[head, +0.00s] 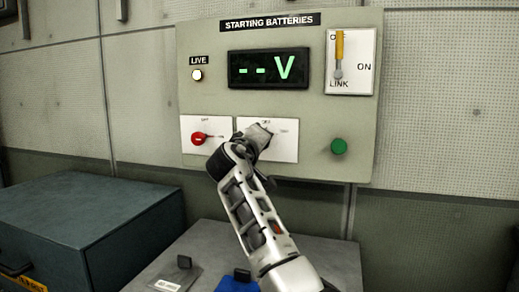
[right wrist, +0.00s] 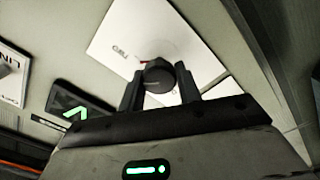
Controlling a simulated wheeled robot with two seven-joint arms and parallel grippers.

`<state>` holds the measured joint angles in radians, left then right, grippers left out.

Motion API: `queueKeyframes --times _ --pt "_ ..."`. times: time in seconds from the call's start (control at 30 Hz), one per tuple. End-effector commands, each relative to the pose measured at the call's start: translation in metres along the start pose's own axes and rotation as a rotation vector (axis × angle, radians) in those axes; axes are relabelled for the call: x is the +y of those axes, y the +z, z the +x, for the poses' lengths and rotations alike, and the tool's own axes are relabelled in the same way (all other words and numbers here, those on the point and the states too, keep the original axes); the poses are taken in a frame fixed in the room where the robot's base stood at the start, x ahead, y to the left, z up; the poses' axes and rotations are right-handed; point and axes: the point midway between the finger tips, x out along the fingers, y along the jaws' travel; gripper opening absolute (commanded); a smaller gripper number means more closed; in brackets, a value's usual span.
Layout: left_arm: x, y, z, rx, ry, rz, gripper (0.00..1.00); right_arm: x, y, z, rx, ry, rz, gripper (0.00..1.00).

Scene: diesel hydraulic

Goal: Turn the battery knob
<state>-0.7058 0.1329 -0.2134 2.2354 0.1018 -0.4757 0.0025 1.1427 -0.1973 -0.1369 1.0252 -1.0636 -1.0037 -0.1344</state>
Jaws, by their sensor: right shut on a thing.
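A grey wall panel (head: 290,105) is labelled STARTING BATTERIES. Its left white plate carries a red knob (head: 198,138). My right gripper (head: 258,136) is at the white plate beside it and hides that plate's knob in the head view. In the right wrist view, a dark round knob (right wrist: 158,75) with a small red mark near it sits between the fingers of my right gripper (right wrist: 160,88), which is shut on it. The knob's exact angle is hard to tell. My left gripper is not in view.
The panel also has a display (head: 268,69) reading "--V", a lit LIVE lamp (head: 197,75), a yellow-handled lever (head: 339,52) standing up, and a green button (head: 338,146). A blue-grey box (head: 85,225) stands lower left. A grey surface (head: 335,258) lies below the panel.

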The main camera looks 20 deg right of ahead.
Motion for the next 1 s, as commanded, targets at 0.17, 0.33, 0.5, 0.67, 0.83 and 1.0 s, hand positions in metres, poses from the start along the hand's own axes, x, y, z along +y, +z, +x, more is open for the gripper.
queueKeyframes --times 0.17,0.33,0.5,0.67,0.83,1.0 --pt "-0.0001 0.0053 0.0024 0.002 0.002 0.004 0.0 -0.0034 0.0019 -0.0002 -0.004 -0.005 0.118 0.11" --pt "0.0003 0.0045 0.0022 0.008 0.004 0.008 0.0 -0.0027 0.0015 -0.0003 -0.004 -0.005 0.198 0.11" --pt "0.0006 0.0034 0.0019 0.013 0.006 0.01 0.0 -0.0023 0.0013 -0.0002 -0.004 -0.005 0.242 0.11" --pt "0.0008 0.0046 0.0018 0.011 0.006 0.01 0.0 -0.0022 0.0013 -0.0002 -0.004 -0.005 0.26 0.11" --pt "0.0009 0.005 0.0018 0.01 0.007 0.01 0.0 -0.0022 0.0013 -0.0002 -0.005 -0.005 0.263 0.11" --pt "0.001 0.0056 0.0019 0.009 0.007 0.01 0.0 -0.0022 0.0013 -0.0002 -0.005 -0.006 0.263 0.11"
